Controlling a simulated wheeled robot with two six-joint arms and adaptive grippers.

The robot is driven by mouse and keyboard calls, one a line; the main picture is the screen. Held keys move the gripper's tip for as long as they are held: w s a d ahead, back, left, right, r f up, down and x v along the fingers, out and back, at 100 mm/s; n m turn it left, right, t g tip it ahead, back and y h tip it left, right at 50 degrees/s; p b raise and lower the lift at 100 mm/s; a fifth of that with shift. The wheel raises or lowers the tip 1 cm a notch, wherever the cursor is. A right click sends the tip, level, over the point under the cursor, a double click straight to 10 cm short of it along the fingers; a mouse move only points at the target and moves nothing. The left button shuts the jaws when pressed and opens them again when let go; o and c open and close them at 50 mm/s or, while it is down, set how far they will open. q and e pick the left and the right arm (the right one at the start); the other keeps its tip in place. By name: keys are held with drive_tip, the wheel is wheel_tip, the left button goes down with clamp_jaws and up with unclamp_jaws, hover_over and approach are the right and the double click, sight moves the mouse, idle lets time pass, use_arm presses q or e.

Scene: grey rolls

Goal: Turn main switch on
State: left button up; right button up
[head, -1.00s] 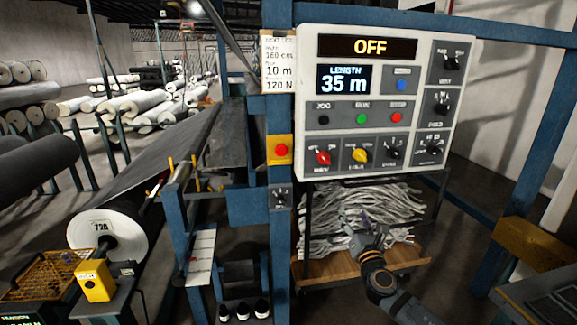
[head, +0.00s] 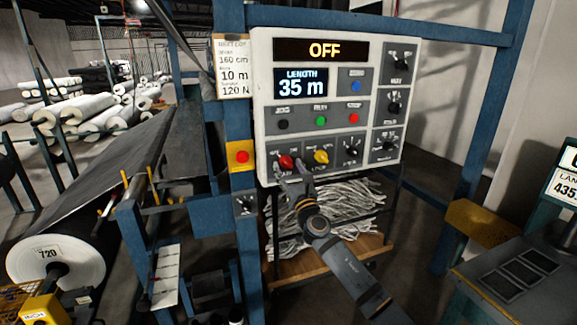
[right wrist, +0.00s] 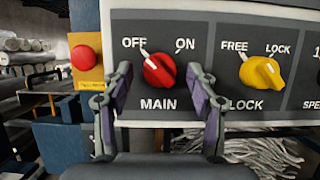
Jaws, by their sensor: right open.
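The red main switch (right wrist: 159,71) is a rotary knob labelled MAIN at the lower left of the control panel (head: 262,100). Its white pointer is turned up and left toward OFF; ON is printed to its right. It also shows in the head view (head: 286,162). The panel's top display (head: 324,50) reads OFF. My right gripper (right wrist: 159,82) is open, with its fingers to the left and right of the knob in the right wrist view. Whether they touch it I cannot tell. In the head view my right gripper (head: 292,177) is just below the knob. My left gripper is not in view.
A yellow lock knob (right wrist: 262,73) sits right of the main switch, between FREE and LOCK. A red button on a yellow plate (head: 241,156) is on the blue post to the left. Grey strips (head: 340,205) lie in a rack below the panel.

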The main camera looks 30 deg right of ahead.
drive_tip(key=shift+w, duration=0.2)
drive_tip(key=c, duration=1.2)
drive_tip(key=shift+m, duration=0.4)
drive_tip(key=m+h, duration=0.1)
drive_tip(key=m, duration=0.1)
drive_tip(key=m+g+h, duration=0.1)
drive_tip(key=m, duration=0.1)
drive_tip(key=m+h, duration=0.1)
drive_tip(key=m, duration=0.1)
drive_tip(key=shift+a+r+m+g+h+p, duration=0.2)
drive_tip(key=shift+m+g+h+p, duration=0.1)
drive_tip(key=shift+g+p, duration=0.1)
drive_tip(key=m+g+h, duration=0.1)
drive_tip(key=m, duration=0.2)
drive_tip(key=m+g+p, duration=0.1)
drive_tip(key=m, duration=0.2)
drive_tip(key=shift+a+h, duration=0.15)
drive_tip(key=shift+h, duration=0.25)
drive_tip(key=m, duration=0.1)
drive_tip(key=m+g+p, duration=0.1)
drive_tip(key=m, duration=0.1)
drive_tip(key=m+g+p, duration=0.1)
drive_tip(key=m, duration=0.1)
drive_tip(key=shift+r+h, duration=0.3)
drive_tip(key=shift+h, duration=0.1)
drive_tip(key=shift+m+g+y+p, duration=0.3)
drive_tip(key=shift+m+g+p, duration=0.65)
drive_tip(key=shift+m, duration=1.05)
